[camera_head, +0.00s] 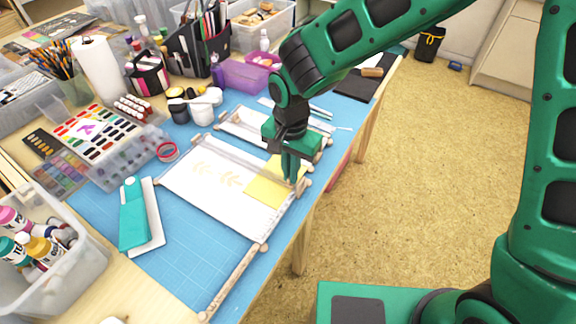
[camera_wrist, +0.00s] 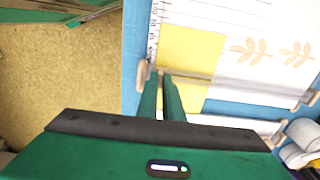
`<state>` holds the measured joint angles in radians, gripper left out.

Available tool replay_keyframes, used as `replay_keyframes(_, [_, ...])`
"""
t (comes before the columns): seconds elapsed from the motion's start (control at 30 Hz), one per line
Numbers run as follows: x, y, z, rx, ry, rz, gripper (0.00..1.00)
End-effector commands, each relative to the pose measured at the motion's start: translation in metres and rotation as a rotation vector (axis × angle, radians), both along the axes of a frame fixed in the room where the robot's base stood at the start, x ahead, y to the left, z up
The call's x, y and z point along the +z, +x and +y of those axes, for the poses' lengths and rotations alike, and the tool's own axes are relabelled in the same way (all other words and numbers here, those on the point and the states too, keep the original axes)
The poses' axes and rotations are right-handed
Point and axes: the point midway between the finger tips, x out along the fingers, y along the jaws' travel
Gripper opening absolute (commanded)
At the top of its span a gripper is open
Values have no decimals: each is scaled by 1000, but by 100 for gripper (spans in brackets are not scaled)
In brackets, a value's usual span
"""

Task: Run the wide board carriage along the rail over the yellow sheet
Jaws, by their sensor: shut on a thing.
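The yellow sheet (camera_head: 268,188) lies on the right part of a white board (camera_head: 195,195) printed with tan leaves. The wrist view shows the sheet (camera_wrist: 190,48) too. The carriage (camera_wrist: 235,84), a long, pale, see-through bar, spans the board and crosses the sheet in the wrist view. My gripper (camera_head: 291,180) is over the board's right edge, beside the sheet. In the wrist view my gripper (camera_wrist: 160,76) is shut on the carriage's end, and its fingers hide most of the grip. A pale rod (camera_head: 235,280), perhaps part of the rail, lies at the front edge.
A second, smaller white board (camera_head: 240,128) lies behind. A teal and white tool (camera_head: 138,215) lies left of the board, with a red tape ring (camera_head: 167,151) nearby. The blue mat (camera_head: 185,265) is clear in front.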

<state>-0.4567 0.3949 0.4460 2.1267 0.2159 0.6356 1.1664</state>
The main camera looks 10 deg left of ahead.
Motion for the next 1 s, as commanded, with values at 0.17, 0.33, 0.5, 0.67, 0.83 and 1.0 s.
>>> replay_keyframes(0.17, [1, 6, -3, -12, -2, -9, 0])
replay_keyframes(0.33, [1, 5, -2, -11, -2, -9, 26])
replay_keyframes(0.5, [0, 3, -1, -7, -2, -6, 26])
replay_keyframes(0.67, [2, 3, -1, -5, -1, -5, 26])
replay_keyframes(0.83, [18, 4, -1, -7, 0, -7, 26])
replay_keyframes(1.0, [43, 5, -2, -9, 1, -8, 26])
